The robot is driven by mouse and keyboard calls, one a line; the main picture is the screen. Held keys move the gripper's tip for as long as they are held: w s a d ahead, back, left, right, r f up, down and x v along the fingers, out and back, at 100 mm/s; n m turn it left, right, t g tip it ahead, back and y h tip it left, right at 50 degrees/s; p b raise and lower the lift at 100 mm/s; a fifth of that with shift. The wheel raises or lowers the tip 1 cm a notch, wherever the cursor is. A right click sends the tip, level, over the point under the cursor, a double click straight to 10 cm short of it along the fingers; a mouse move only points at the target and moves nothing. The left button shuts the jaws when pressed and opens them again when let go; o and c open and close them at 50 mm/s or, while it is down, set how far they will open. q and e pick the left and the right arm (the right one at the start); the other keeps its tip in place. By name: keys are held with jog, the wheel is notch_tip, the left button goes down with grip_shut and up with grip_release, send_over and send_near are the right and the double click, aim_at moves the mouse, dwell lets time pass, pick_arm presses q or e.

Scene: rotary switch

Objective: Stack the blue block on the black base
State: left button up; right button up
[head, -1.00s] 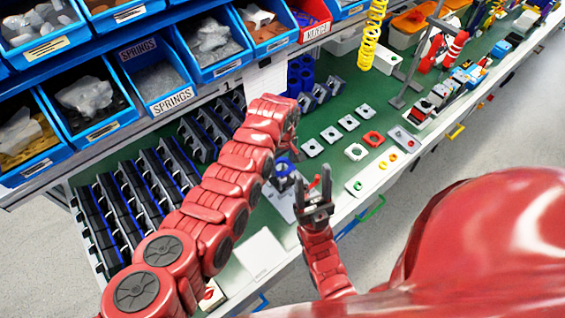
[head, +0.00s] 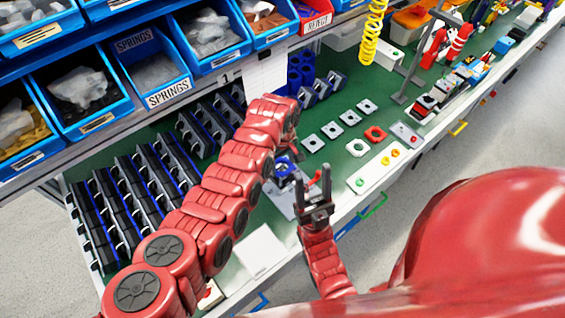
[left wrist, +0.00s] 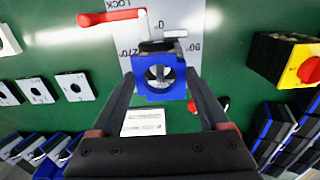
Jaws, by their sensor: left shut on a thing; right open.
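The blue block (left wrist: 160,92), with a round hole through it, shows in the left wrist view between the fingers of my left gripper (left wrist: 160,75), which is shut on it. In the head view the blue block (head: 284,168) is partly hidden by my left gripper (head: 291,152). A dark piece (left wrist: 158,46) shows just behind the block, over a white dial plate; I cannot tell whether it is the black base or whether the block touches it. My right gripper (head: 315,196) is open and empty, pointing up near the table's front edge.
A red lever (left wrist: 110,17) and a yellow box with a red knob (left wrist: 305,62) flank the dial plate. White square plates (head: 331,130) and a red nut-shaped piece (head: 375,134) lie to the right. Rows of dark racks (head: 150,185) fill the left. Blue bins (head: 80,95) stand behind.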

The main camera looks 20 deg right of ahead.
pick_arm(q)
jog(key=shift+f, duration=0.35)
jog(key=o, duration=1.2)
jog(key=shift+r, duration=0.1)
jog(key=shift+w+d+r+b, duration=0.1)
jog(key=shift+r+b, duration=0.4)
jog(key=shift+r, duration=0.1)
notch_tip(320, 180, up, 6)
jog(key=shift+f+b, duration=0.1)
jog(key=shift+b, duration=1)
notch_tip(320, 180, up, 10)
jog(key=shift+p, duration=0.35)
jog(key=shift+s, duration=0.2)
